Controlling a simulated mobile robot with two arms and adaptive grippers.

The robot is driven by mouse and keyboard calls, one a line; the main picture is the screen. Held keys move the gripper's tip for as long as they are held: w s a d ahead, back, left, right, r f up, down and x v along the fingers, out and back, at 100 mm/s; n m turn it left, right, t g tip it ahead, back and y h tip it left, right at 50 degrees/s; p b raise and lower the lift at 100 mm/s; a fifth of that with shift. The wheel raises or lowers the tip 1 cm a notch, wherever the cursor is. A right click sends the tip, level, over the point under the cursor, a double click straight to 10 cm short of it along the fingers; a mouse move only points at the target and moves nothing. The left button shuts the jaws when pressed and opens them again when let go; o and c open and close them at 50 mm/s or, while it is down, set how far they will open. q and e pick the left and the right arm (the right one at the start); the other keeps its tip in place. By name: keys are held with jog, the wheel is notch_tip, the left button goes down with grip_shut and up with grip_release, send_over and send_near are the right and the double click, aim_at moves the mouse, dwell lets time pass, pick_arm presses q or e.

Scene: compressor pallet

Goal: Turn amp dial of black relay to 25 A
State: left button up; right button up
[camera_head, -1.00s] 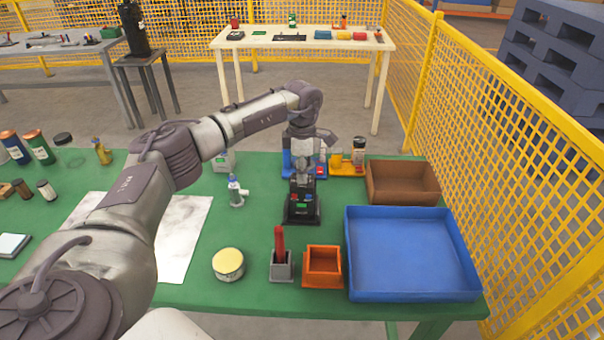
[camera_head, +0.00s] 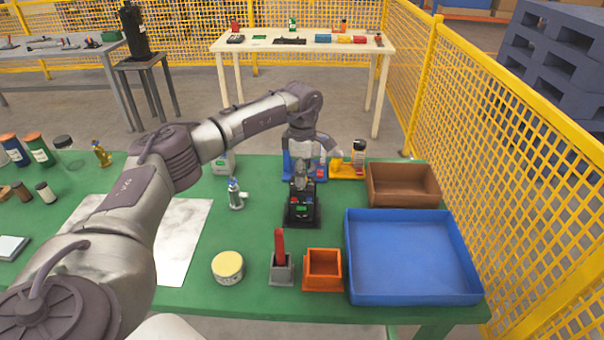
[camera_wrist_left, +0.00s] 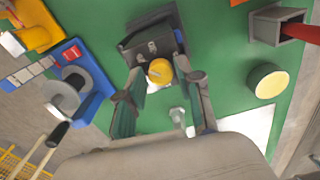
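The black relay (camera_head: 303,213) stands on the green table with a small green display and a red part on its front. In the left wrist view the relay (camera_wrist_left: 150,38) is at the top, with a round yellow dial (camera_wrist_left: 159,71) at its near end. My left gripper (camera_head: 303,182) points down over the back part of the relay. In the wrist view its two fingers (camera_wrist_left: 160,82) are apart, one on each side of the yellow dial. I cannot tell whether they touch it. The dial's scale is not readable. My right gripper is not in view.
A blue tray (camera_head: 412,292), a brown bin (camera_head: 432,200), an orange box (camera_head: 322,284) and a grey holder with a red handle (camera_head: 281,270) stand to the right and front. A yellow-lidded tin (camera_head: 228,266) and a small valve-like part (camera_head: 236,196) are to the left.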

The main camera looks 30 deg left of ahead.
pick_arm(q)
jog(key=shift+o, duration=0.7)
jog(key=shift+r, duration=0.2)
notch_tip(320, 180, up, 12)
jog(key=shift+f, duration=0.2)
